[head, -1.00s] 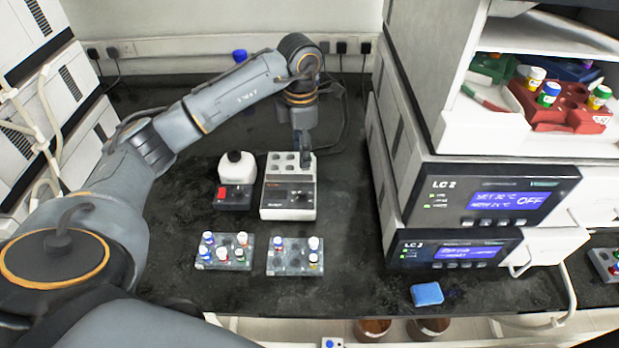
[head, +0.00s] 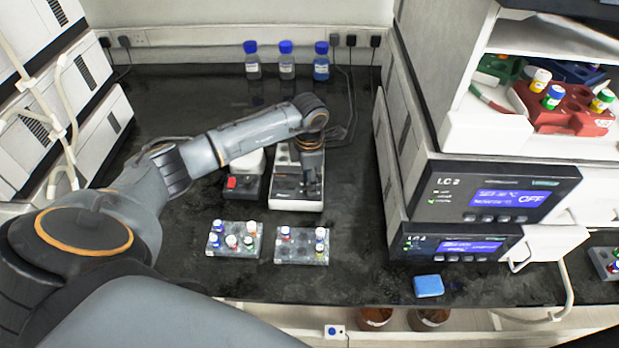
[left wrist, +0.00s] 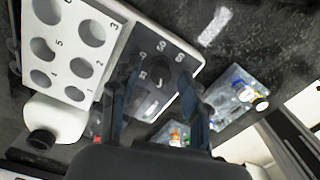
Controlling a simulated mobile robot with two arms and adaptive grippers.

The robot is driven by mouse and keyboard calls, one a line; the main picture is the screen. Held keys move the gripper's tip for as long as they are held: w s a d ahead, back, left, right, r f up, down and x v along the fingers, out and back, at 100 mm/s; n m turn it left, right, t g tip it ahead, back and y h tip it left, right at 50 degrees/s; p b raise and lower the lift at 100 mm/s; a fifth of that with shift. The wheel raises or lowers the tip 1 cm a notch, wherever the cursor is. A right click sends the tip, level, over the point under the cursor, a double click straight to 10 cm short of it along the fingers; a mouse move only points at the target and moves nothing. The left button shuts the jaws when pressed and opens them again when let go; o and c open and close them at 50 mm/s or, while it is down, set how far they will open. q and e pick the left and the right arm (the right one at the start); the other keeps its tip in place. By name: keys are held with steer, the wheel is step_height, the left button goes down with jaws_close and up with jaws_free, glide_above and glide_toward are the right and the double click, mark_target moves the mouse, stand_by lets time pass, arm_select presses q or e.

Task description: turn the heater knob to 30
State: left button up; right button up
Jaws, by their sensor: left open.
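The heater (head: 286,203) is a white box with a block of round wells at its back and a dark control panel at its front. In the left wrist view its dark knob (left wrist: 160,80) sits on the panel with printed numbers around it; its exact setting is too small to read. My left gripper (head: 312,188) points down over the right part of the panel and hides the knob in the head view. In the left wrist view the left gripper (left wrist: 158,88) is open, with its fingers on either side of the knob; contact cannot be told.
A white bottle (left wrist: 60,118) and a small device with a red top (head: 240,184) stand left of the heater. Two clear vial racks (head: 233,251) are in front. Blue-capped bottles (head: 286,67) stand at the back. LC 2 units (head: 490,200) stand right, a blue sponge (head: 428,286) before them.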

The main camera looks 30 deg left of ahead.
arm_select(q)
steer(key=shift+c, duration=1.3)
jaws_close()
arm_select(e)
steer(key=shift+s+d, duration=0.15)
steer(key=shift+s, duration=0.35)
steer(key=shift+f, duration=0.1)
